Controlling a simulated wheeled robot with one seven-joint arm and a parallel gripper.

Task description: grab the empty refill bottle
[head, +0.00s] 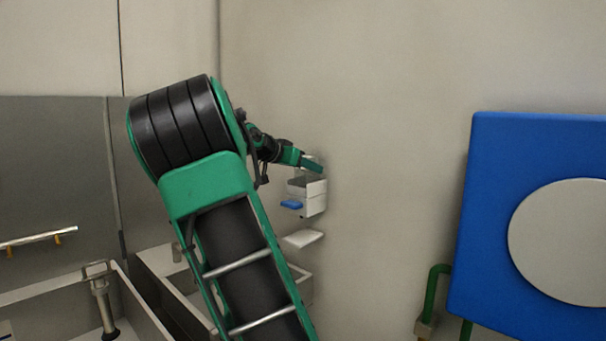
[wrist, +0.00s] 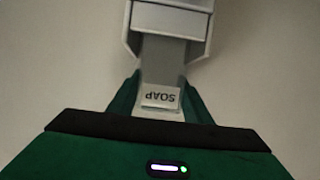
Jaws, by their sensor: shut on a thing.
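The refill bottle (wrist: 163,68) is a grey, see-through container with a white label reading SOAP, upside down in the wrist view. My gripper (wrist: 160,92) has its green fingers on both sides of the bottle and is shut on it. The bottle's far end meets the white dispenser (wrist: 168,18); I cannot tell how much of it is still inside. In the head view, my gripper (head: 312,165) is at the top of the wall-mounted dispenser (head: 314,200), which has a blue lever (head: 291,204). The bottle is barely visible there.
A white drip tray (head: 303,238) is on the wall below the dispenser. Steel basins (head: 150,318) stand at the lower left, partly behind my arm. A blue panel with a grey disc (head: 485,215) is at the right. The wall between is bare.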

